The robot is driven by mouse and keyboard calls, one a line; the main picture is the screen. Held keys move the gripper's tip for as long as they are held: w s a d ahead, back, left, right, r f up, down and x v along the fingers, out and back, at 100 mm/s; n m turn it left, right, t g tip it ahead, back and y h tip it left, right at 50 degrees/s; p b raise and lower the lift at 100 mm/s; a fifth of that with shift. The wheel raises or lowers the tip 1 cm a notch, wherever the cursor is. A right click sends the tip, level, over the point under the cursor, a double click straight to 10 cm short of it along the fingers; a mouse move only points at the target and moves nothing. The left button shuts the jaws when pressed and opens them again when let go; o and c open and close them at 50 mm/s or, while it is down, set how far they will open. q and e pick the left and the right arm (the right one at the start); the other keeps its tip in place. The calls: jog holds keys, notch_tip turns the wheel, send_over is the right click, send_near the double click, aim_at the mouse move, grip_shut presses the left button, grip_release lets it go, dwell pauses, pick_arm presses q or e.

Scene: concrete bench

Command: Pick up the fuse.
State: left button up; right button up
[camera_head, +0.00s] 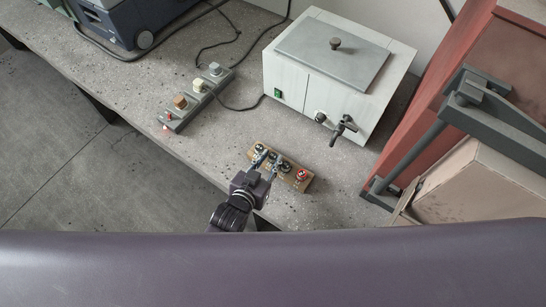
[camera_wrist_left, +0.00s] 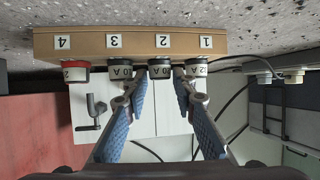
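A wooden block (camera_head: 308,184) on the concrete bench holds a row of fuses. In the left wrist view the block (camera_wrist_left: 135,50) appears above the fuses and has tags 1 to 4. A fuse with a red rim (camera_wrist_left: 76,72) is at tag 4; dark-rimmed fuses are at tag 3 (camera_wrist_left: 121,73), tag 2 (camera_wrist_left: 160,72) and tag 1 (camera_wrist_left: 196,68). My left gripper (camera_head: 269,161) is open at the block. In the wrist view its blue-padded fingers (camera_wrist_left: 160,88) stand either side of the tag 2 fuse, with visible space between them. Contact cannot be told. My right gripper is out of view.
A white lidded box (camera_head: 300,80) with a tap stands behind the block. A grey power strip (camera_head: 187,111) with plugs and cables lies left. A clamp (camera_head: 420,150) and cardboard box (camera_head: 480,185) stand right. Bare bench lies between strip and block.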

pick_arm(q)
jog(key=c, duration=0.7)
jog(key=shift+o, duration=0.2)
